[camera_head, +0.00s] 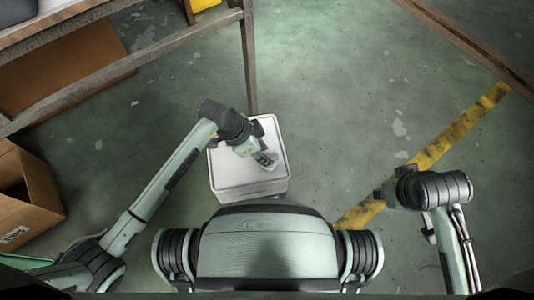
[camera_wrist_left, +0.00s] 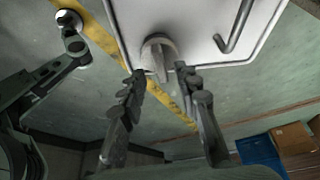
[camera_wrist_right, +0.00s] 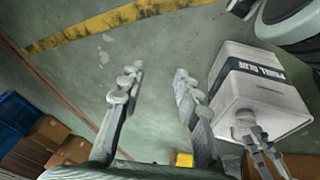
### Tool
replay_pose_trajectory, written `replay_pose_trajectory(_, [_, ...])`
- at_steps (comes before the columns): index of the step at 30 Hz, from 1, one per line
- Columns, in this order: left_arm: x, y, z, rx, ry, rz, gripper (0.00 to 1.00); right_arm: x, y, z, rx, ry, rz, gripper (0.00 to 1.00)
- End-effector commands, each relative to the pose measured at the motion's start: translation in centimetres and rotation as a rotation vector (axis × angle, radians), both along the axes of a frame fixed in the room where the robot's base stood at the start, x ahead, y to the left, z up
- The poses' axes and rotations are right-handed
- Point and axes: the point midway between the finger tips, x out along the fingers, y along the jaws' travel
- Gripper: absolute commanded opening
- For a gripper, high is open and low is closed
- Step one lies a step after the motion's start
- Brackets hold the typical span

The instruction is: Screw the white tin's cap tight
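The white tin (camera_head: 225,178) stands on the floor in front of my base in the head view. In the right wrist view the tin (camera_wrist_right: 262,78) shows a dark label. Its round grey cap (camera_wrist_left: 158,52) shows in the left wrist view, near one edge of the tin's top. My left gripper (camera_wrist_left: 159,72) is open, its fingertips close to the cap, one toward each side; contact cannot be told. My left gripper (camera_head: 265,160) is over the tin's top in the head view. My right gripper (camera_wrist_right: 157,78) is open and empty, apart from the tin.
A bent metal handle (camera_wrist_left: 236,28) lies on the tin's top beside the cap. A metal-framed table (camera_head: 75,92) stands at the upper left, its leg behind the tin. A cardboard box (camera_head: 28,200) is at the far left. Floor right of the tin is free.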

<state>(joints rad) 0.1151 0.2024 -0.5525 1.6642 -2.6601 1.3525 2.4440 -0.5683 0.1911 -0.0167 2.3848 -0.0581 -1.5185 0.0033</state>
Motion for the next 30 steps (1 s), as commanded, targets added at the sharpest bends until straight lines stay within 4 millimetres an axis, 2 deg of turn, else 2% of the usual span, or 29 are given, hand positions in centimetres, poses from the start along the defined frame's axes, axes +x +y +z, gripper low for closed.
replay_pose_trajectory(1, [0.1,-0.3,-0.8,0.0,0.0,0.0,0.32,-0.1,0.0,0.2,-0.002,-0.004,-0.001,0.32])
replay_pose_trajectory(6, [0.3,-0.8,-2.0,-0.001,-0.001,0.0,0.32,-0.4,-0.1,1.0,-0.006,-0.006,-0.003,0.32])
replay_pose_trajectory(15, [0.4,-0.9,-2.2,-0.001,-0.002,-0.001,0.32,-0.5,-0.1,1.3,-0.006,-0.008,-0.004,0.32])
replay_pose_trajectory(23, [0.3,-0.9,-2.2,-0.001,-0.002,-0.001,0.0,-0.5,-0.1,1.3,-0.006,-0.009,-0.004,0.32])
replay_pose_trajectory(30, [0.3,-0.9,-2.2,-0.002,-0.001,-0.002,0.0,-0.5,0.0,1.3,-0.005,-0.008,-0.003,0.32])
